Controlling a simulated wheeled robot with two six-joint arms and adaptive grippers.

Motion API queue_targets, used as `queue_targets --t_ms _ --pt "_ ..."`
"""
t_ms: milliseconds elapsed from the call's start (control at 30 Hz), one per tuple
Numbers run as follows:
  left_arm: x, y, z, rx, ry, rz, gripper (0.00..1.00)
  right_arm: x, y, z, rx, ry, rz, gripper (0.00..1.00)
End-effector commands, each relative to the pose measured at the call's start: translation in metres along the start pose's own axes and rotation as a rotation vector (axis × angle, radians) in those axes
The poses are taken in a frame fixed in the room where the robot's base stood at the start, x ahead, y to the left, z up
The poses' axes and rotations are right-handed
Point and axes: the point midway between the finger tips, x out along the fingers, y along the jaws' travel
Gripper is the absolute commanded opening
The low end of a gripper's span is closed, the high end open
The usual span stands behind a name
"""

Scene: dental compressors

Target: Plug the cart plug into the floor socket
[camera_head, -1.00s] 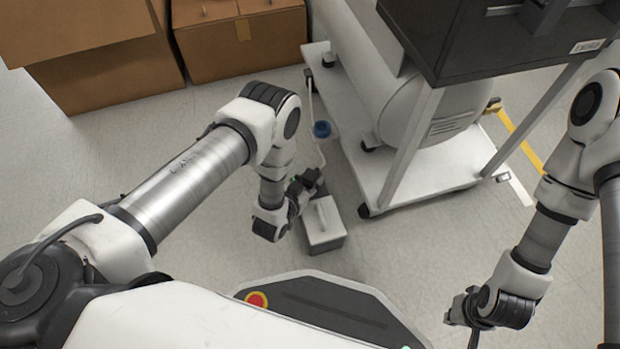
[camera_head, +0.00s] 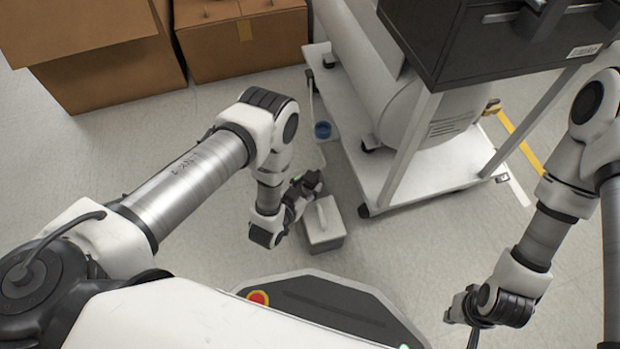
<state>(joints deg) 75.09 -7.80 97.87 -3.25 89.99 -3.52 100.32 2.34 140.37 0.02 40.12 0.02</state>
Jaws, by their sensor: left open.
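A pale grey box (camera_head: 324,236), apparently the floor socket, sits on the floor left of the cart's front corner. A light upright piece shows on its top; I cannot tell if it is the plug. A white cable (camera_head: 312,100) hangs from the cart (camera_head: 430,185) past a blue ring-like part (camera_head: 322,130) towards the box. My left gripper (camera_head: 312,183) is open, just above and behind the box. Its fingers are small and dark here, and partly hide the cable's end. My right gripper (camera_head: 456,308) is low at the right, away from the box; its fingers are unclear.
The cart carries a white tank and a dark cabinet (camera_head: 470,40). Cardboard boxes (camera_head: 245,45) stand at the back left. Yellow and white floor tape (camera_head: 518,140) lies right of the cart.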

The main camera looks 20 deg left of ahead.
Motion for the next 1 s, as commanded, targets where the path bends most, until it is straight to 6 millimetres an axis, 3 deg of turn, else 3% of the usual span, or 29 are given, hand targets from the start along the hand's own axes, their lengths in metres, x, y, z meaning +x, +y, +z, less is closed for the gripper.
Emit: queue_targets --t_ms 800,1000 --pt "-0.08 0.0 -0.003 0.0 -0.001 -0.001 0.49 -0.06 -0.001 0.001 -0.002 -0.001 0.0 0.0" --pt "-0.088 0.0 0.0 0.0 0.0 -0.001 0.49 -0.063 -0.001 0.0 -0.002 -0.001 0.0 0.0"
